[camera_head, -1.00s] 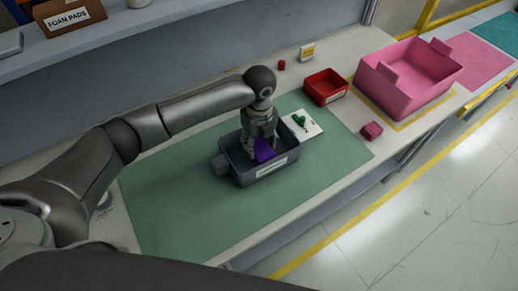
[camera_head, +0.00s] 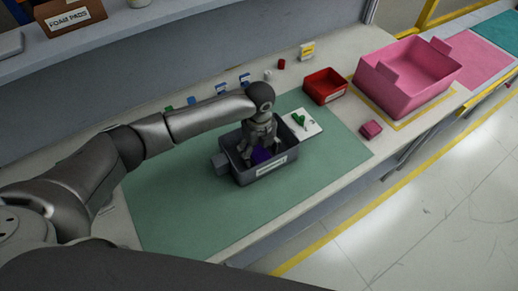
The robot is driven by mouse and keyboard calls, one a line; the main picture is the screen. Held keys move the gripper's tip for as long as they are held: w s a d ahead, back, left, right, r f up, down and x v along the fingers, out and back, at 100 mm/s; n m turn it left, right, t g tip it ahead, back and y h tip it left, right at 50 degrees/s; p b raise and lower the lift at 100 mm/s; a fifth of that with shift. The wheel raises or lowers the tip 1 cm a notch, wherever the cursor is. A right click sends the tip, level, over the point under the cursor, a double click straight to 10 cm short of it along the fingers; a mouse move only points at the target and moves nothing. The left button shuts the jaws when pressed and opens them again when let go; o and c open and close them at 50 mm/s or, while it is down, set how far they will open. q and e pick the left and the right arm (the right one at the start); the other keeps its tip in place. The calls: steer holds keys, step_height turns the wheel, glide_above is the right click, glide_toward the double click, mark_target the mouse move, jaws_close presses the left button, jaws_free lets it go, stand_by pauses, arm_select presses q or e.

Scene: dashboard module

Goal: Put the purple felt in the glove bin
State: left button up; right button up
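My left gripper (camera_head: 262,154) points down into a dark grey bin (camera_head: 268,171) on the green mat. The bin has a pale label on its front wall, too small to read. The purple felt (camera_head: 262,156) shows as a small dark patch inside the bin, between and below the fingers. The fingers and the bin wall hide part of it. I cannot tell whether the fingers grip the felt or only stand around it. My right gripper is not in view.
A red bin (camera_head: 325,87) and a large pink bin (camera_head: 408,78) stand to the right. A white card with a green piece (camera_head: 301,124) lies beside the grey bin. A small pink block (camera_head: 371,130) lies near the front edge. The mat (camera_head: 190,215) is clear in front.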

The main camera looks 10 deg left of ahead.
mark_target(259, 152)
arm_select(q)
steer(key=shift+r, duration=0.15)
step_height(259, 152, up, 12)
steer(key=b, duration=0.2)
stand_by(0.4)
stand_by(0.4)
